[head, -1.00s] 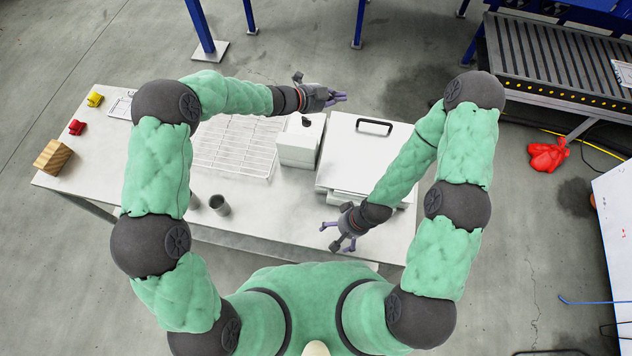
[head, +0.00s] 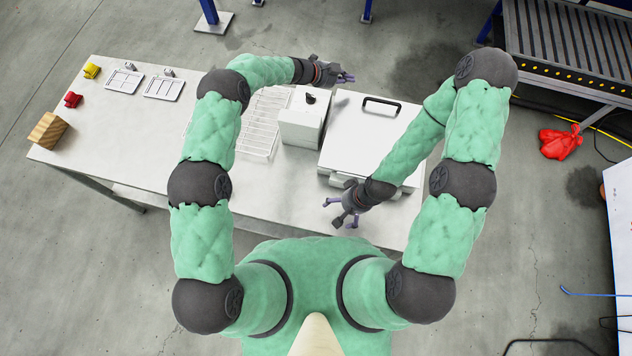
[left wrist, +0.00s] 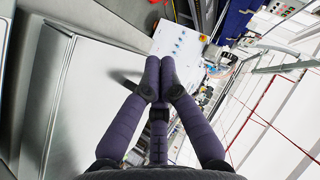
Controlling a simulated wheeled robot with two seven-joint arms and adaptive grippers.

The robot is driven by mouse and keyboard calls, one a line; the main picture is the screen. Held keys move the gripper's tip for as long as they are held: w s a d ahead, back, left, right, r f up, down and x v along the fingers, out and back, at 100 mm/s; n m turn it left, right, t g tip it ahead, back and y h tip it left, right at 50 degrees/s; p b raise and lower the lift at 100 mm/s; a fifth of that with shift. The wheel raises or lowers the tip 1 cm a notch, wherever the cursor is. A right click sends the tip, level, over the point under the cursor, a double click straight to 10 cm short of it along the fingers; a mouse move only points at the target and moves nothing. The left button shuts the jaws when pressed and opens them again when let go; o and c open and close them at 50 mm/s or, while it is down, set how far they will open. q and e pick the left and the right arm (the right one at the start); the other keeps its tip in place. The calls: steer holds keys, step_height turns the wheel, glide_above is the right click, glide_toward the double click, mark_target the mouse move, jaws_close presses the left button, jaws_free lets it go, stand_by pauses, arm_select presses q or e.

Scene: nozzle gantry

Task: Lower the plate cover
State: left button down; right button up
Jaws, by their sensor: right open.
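The plate cover (head: 355,133) is a broad white panel with a black bar handle (head: 382,101) near its far edge, at the right end of the table in the head view. How far it is tilted is hard to tell. It fills the left of the left wrist view (left wrist: 95,100). My left gripper (head: 347,77) is beyond the white box and left of the handle. Its purple fingertips meet in the left wrist view (left wrist: 157,80), with nothing visible between them. My right gripper (head: 342,214) is open and empty at the cover's near left corner.
A white box (head: 302,125) with a black knob stands left of the cover. A wire rack (head: 258,135) lies left of it, partly behind my left arm. Two small trays (head: 125,80), a yellow piece (head: 91,71), a red piece (head: 73,100) and a wooden block (head: 48,130) are farther left.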

arm_select(q)
steer(key=shift+n+g+y, duration=0.3)
steer(key=shift+n+g, duration=0.1)
steer(key=shift+g, duration=0.1)
steer(key=shift+w+d+f+b, duration=0.15)
steer(key=shift+f+b, duration=0.25)
steer(key=shift+f, duration=0.4)
steer(key=shift+w+f+b, duration=0.3)
steer(key=shift+f+b, duration=0.05)
steer(key=shift+f, duration=0.45)
steer(key=shift+w+d+f+b, duration=0.15)
steer(key=shift+f+b, duration=0.25)
steer(key=shift+f, duration=0.4)
arm_select(e)
steer(key=shift+w+f, duration=0.15)
steer(key=shift+f, duration=0.6)
steer(key=shift+w+f, duration=0.1)
steer(key=shift+f, duration=0.6)
arm_select(q)
steer(key=shift+a, duration=0.1)
steer(key=v, duration=1.2)
steer(key=shift+f, duration=0.1)
